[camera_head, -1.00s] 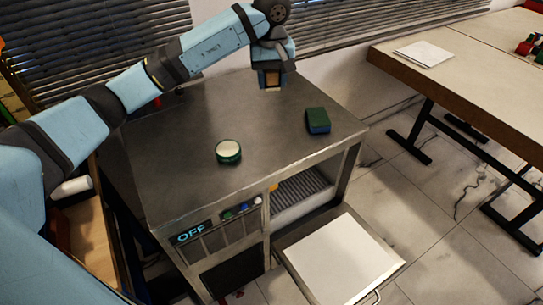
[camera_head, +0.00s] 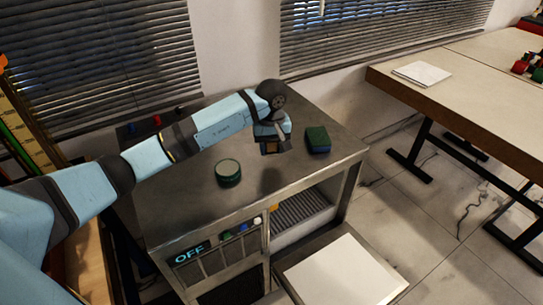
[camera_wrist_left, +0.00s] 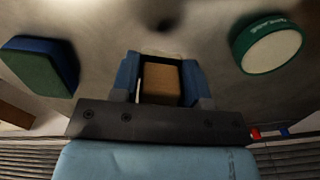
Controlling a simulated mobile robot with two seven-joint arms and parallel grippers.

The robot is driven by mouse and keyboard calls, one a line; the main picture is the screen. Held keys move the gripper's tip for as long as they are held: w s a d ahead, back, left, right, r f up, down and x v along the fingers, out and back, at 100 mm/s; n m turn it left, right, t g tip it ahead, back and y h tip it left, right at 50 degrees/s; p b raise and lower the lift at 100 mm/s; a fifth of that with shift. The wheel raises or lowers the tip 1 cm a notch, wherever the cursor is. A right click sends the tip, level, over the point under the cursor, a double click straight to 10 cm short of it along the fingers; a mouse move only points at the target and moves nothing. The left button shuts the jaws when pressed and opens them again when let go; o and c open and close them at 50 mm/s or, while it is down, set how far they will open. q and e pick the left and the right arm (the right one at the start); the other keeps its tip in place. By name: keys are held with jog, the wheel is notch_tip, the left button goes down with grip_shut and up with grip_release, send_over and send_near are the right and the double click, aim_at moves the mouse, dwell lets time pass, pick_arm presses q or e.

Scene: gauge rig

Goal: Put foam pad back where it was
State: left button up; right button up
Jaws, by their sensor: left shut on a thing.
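My left gripper (camera_head: 271,149) is above the metal bench top (camera_head: 200,150), between a round green tin and a blue-green block. It is shut on a tan block, which I take to be the foam pad (camera_wrist_left: 161,80). In the left wrist view the pad sits between the two blue fingers (camera_wrist_left: 160,88). The pad's underside is hidden, and I cannot tell its exact height above the bench. My right gripper is not in view.
The green tin (camera_head: 228,173) with a pale lid stands left of the gripper. The blue-green block (camera_head: 318,140) lies to its right. An open drawer with a white panel (camera_head: 340,272) juts out in front. A wooden table (camera_head: 480,90) stands at the right.

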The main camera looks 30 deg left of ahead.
aim_at(272, 151)
pick_arm(q)
notch_tip(272, 151, down, 4)
jog(key=shift+r, duration=0.2)
jog(key=shift+f, duration=0.15)
jog(key=o, duration=0.8)
